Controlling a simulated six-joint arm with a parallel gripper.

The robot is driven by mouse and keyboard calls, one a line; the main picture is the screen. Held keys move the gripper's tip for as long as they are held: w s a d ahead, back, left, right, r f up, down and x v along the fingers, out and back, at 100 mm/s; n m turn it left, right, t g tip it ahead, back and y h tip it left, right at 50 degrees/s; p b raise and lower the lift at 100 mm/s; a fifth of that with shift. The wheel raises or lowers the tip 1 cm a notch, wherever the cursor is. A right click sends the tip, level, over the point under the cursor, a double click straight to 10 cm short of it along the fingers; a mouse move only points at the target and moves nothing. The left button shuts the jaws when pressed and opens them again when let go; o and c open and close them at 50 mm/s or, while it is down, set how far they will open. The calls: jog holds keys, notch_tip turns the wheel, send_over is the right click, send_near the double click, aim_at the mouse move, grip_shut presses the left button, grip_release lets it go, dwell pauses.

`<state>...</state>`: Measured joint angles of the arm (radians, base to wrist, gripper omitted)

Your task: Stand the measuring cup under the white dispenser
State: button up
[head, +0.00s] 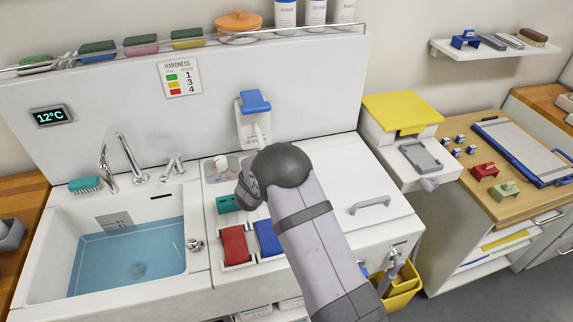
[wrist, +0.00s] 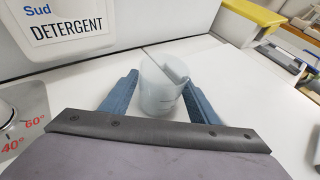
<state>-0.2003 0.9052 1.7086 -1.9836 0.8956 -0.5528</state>
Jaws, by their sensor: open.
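The measuring cup (wrist: 160,92) is a translucent whitish cup with a spout-like rim. It stands upright on the white worktop between the two blue fingers of my gripper (wrist: 161,79), which are open on either side of it. I cannot see the cup in the head view, where my arm covers that area. The white dispenser (head: 245,130) has a blue top and hangs on the back panel, just behind my arm's end. Its lower front, lettered "Sud DETERGENT", shows in the wrist view (wrist: 70,52) at upper left, and the cup stands to its right.
A round metal knob (wrist: 8,112) with temperature marks is at left in the wrist view. In the head view, a water-filled sink (head: 130,250) lies left, and red (head: 234,245) and blue (head: 268,238) pieces sit in front. The white worktop right of my arm is mostly clear.

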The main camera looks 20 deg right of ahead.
jog(key=c, duration=0.8)
jog(key=shift+r, duration=0.2)
jog(key=shift+r+b, duration=0.65)
jog(key=shift+r, duration=0.1)
jog(key=shift+s+d+r+b, duration=0.15)
jog(key=shift+d+r+b, duration=0.3)
jog(key=shift+r+b, duration=0.2)
jog(key=s+d+b, duration=0.2)
jog(key=d, duration=0.2)
jog(key=s+d+b, duration=0.2)
jog(key=d, duration=0.3)
jog(key=s+d+b, duration=0.2)
jog(key=d+b, duration=0.1)
jog(key=d, duration=0.2)
jog(key=shift+d, duration=0.15)
jog(key=shift+s+d+r+b, duration=0.1)
jog(key=shift+s+d+b, duration=0.1)
jog(key=shift+d, duration=0.2)
jog(key=shift+s+d+r+b, duration=0.1)
jog(key=shift+d+b, duration=0.1)
jog(key=shift+d, duration=0.15)
